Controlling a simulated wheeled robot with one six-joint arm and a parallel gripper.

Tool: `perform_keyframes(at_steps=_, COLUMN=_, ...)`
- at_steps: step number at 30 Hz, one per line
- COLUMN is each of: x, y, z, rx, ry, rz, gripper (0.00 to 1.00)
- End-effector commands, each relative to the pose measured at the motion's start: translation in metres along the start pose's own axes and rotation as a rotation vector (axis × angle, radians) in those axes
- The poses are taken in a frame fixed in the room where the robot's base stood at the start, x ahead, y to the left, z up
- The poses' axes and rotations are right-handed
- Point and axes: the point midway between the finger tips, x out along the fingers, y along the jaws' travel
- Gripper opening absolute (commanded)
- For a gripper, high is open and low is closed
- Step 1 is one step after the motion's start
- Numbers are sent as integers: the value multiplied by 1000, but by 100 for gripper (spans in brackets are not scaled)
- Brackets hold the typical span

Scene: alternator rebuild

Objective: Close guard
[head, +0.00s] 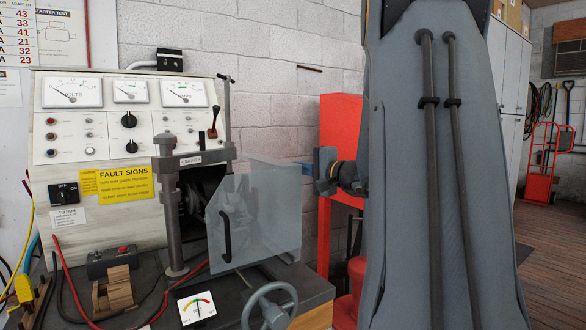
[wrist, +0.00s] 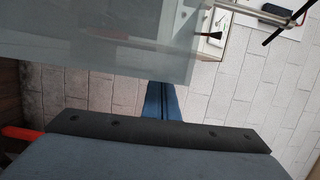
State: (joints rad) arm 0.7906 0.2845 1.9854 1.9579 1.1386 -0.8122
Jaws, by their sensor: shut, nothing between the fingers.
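The guard (head: 268,215) is a clear, greyish panel with a black bar handle (head: 226,233) near its left edge. In the head view it stands upright at the right front of the test bench, partly over the dark machine parts (head: 203,195) behind it; its hinge is not clear to me. In the wrist view the guard (wrist: 90,45) fills the upper left as a translucent sheet. My gripper (head: 308,168) is at the guard's right edge in the head view, and I cannot tell if it touches. Its blue fingers (wrist: 164,97) are shut together and empty, just below the panel's lower edge in the wrist view.
The bench panel (head: 130,120) with dials stands at the left. A grey handwheel (head: 270,308) and a small meter (head: 197,308) are at the bench front. A red post (head: 338,130) stands behind my gripper. Cables lie at the lower left.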

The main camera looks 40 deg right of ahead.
Motion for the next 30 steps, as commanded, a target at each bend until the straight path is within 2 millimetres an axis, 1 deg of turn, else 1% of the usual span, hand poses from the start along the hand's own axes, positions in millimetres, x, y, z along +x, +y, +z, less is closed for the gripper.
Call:
perform_keyframes(at_steps=1, x=2, y=1, z=7, rx=-1, ry=-17, rz=0, gripper=0)
perform_keyframes(at_steps=5, x=2, y=2, z=4, rx=-2, ry=-20, rz=0, gripper=0)
perform_keyframes(at_steps=8, x=1, y=3, z=-6, rx=-2, ry=-17, rz=0, gripper=0)
perform_keyframes(at_steps=13, x=-5, y=5, z=-39, rx=-1, ry=-10, rz=0, gripper=0)
perform_keyframes(at_steps=15, x=-26, y=3, z=-38, rx=1, ry=-6, rz=0, gripper=0)
perform_keyframes(at_steps=21, x=-69, y=3, z=-38, rx=1, ry=-5, rz=0, gripper=0)
perform_keyframes(at_steps=24, x=-85, y=3, z=-38, rx=1, ry=-6, rz=0, gripper=0)
perform_keyframes(at_steps=27, x=-96, y=3, z=-38, rx=1, ry=-6, rz=0, gripper=0)
perform_keyframes(at_steps=30, x=-102, y=3, z=-37, rx=2, ry=-8, rz=-1, gripper=0)
